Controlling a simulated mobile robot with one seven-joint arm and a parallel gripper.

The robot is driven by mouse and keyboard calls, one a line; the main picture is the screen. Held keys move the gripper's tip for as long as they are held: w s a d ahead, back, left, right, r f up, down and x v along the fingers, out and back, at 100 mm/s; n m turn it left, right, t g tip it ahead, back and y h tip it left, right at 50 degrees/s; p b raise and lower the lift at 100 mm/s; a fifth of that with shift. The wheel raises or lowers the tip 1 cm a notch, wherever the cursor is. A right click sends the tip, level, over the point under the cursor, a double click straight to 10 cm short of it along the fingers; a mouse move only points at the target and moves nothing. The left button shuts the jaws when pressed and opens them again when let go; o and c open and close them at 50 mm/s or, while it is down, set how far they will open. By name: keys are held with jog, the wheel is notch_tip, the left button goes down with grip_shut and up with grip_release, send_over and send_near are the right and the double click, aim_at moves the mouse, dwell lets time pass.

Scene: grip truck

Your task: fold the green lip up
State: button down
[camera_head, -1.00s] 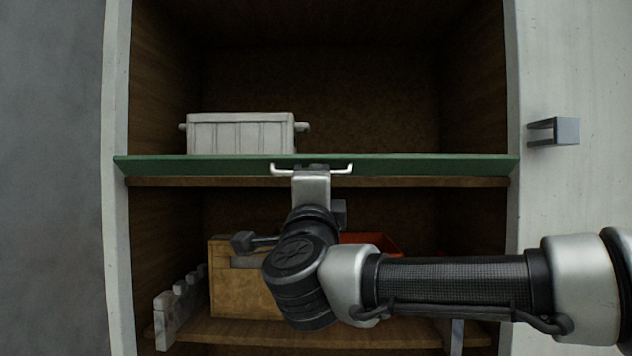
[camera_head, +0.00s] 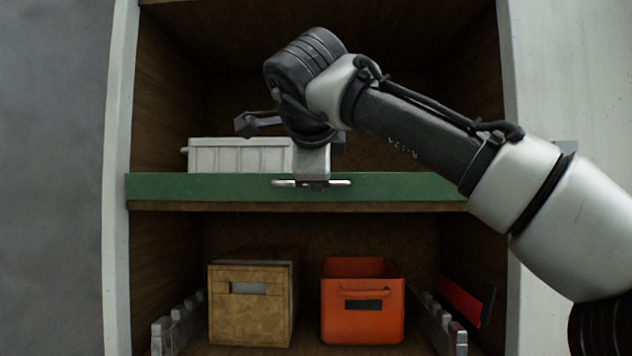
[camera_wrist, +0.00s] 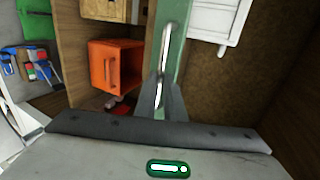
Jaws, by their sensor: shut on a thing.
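The green lip (camera_head: 200,187) runs along the front edge of the upper shelf in the head view, with its broad face toward the camera. A pale bar handle (camera_head: 338,183) is fixed to its middle. My gripper (camera_head: 314,184) comes from above and is shut on this handle. In the wrist view the lip (camera_wrist: 187,85) runs up the picture, and the handle (camera_wrist: 167,45) passes between my gripper's fingers (camera_wrist: 160,98). My arm hides the lip's right end in the head view.
A pale ribbed crate (camera_head: 238,156) stands on the upper shelf behind the lip. A tan box (camera_head: 250,318) and an orange bin (camera_head: 362,315) stand on the lower shelf. Grey notched rails (camera_head: 178,325) flank them. The cabinet's left post (camera_head: 120,120) is close by.

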jog(key=shift+w+r+g, duration=0.2)
jog(key=shift+w+g, duration=0.15)
jog(key=shift+g, duration=0.35)
jog(key=shift+w+r+g, duration=0.1)
jog(key=shift+w+g, duration=0.1)
jog(key=shift+g, duration=0.3)
jog(key=shift+d, duration=0.15)
jog(key=c, duration=2.1)
grip_release()
jog(key=shift+w, duration=0.15)
jog(key=shift+r, duration=0.1)
